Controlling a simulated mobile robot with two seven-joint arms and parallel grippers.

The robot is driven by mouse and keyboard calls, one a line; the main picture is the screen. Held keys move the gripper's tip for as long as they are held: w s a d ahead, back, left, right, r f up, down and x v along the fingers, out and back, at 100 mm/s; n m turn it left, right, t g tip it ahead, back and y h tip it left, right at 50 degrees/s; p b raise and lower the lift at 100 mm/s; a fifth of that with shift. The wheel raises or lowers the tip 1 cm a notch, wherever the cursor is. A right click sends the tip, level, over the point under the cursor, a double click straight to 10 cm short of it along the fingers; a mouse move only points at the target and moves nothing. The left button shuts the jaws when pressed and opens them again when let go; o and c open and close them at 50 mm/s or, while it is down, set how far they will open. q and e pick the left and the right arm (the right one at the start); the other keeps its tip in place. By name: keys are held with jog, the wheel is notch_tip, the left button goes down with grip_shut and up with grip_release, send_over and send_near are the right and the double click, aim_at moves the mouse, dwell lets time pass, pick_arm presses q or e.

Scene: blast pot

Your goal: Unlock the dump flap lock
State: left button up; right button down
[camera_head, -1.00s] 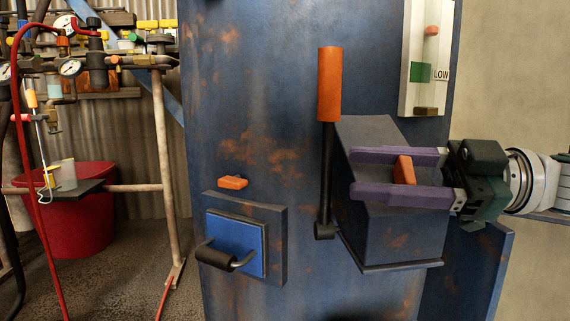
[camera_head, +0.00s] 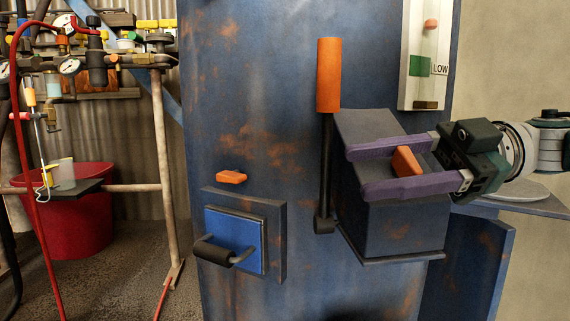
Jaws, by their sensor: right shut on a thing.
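My right gripper (camera_head: 359,172) comes in from the right with purple fingers. It is shut on a small orange catch (camera_head: 406,161) on the dark blue box (camera_head: 402,228), one finger on each side of it. The box sticks out from the front of the rusty blue pot (camera_head: 264,100). A second orange catch (camera_head: 231,177) sits above a blue square flap (camera_head: 234,238) with a black bar handle (camera_head: 215,253). No gripper touches that one. My left gripper is not in view.
A black lever with an orange grip (camera_head: 328,75) stands upright just left of the box. A gauge panel marked LOW (camera_head: 407,83) is at upper right. A red tub (camera_head: 81,235) and pipe rack (camera_head: 165,170) stand at left.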

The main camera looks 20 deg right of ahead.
jog(key=shift+c, duration=1.2)
grip_release()
jog(key=shift+d, duration=0.35)
jog(key=v, duration=0.9)
jog(key=shift+s, duration=0.2)
jog(key=shift+d, duration=0.15)
